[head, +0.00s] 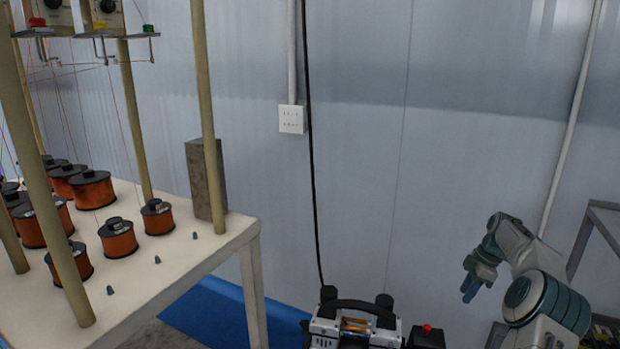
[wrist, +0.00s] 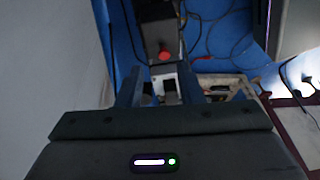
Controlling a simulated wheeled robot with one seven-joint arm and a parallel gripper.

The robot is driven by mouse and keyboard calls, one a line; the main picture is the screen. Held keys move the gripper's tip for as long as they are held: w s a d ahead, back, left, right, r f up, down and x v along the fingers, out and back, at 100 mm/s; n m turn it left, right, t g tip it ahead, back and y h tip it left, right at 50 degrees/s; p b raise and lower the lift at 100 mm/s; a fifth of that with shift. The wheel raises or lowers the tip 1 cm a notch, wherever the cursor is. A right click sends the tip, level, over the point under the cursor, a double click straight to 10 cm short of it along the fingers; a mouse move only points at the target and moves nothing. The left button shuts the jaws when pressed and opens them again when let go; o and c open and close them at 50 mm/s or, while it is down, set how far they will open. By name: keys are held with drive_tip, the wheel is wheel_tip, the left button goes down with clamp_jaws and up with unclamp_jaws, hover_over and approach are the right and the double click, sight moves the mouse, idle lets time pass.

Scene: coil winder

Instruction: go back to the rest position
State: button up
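My arm is at the lower right in the head view, bent, with my gripper (head: 468,290) pointing down and to the left in front of the grey wall. In the wrist view, the two blue-grey fingers of my gripper (wrist: 159,88) stand apart with nothing held between them. A machine on the floor shows beyond the gap. The gripper touches nothing that I can see.
A white table (head: 160,262) with several copper wire spools (head: 118,238) and upright poles stands at left. A machine with a black handle (head: 355,315) and a box with a red button (head: 427,335) stand low in the middle. A grey frame (head: 598,225) is at right.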

drive_tip(key=s+a+r+m+h+p, duration=0.25)
drive_tip(key=a+r+p, duration=0.35)
drive_tip(key=a+r, duration=0.7)
drive_tip(key=s+a+r+m+h+p, duration=0.15)
drive_tip(key=s+a+r+p, duration=0.35)
drive_tip(key=a+r, duration=0.8)
drive_tip(key=s+a+r+m+p, duration=0.3)
drive_tip(key=s+r+p, duration=0.1)
drive_tip(key=s, duration=0.4)
drive_tip(key=s+a+r+m+t+p, duration=0.1)
drive_tip(key=s+a+r+m+p, duration=0.2)
drive_tip(key=s, duration=0.6)
drive_tip(key=s+a+r+m+t+p, duration=0.1)
drive_tip(key=s+a+r+m+p, duration=0.2)
drive_tip(key=s+r+p, duration=0.4)
drive_tip(key=shift+s+a+m+y+p, duration=0.3)
drive_tip(key=shift+s+y+p, duration=0.1)
drive_tip(key=shift+s+p, duration=0.3)
drive_tip(key=shift+r, duration=0.1)
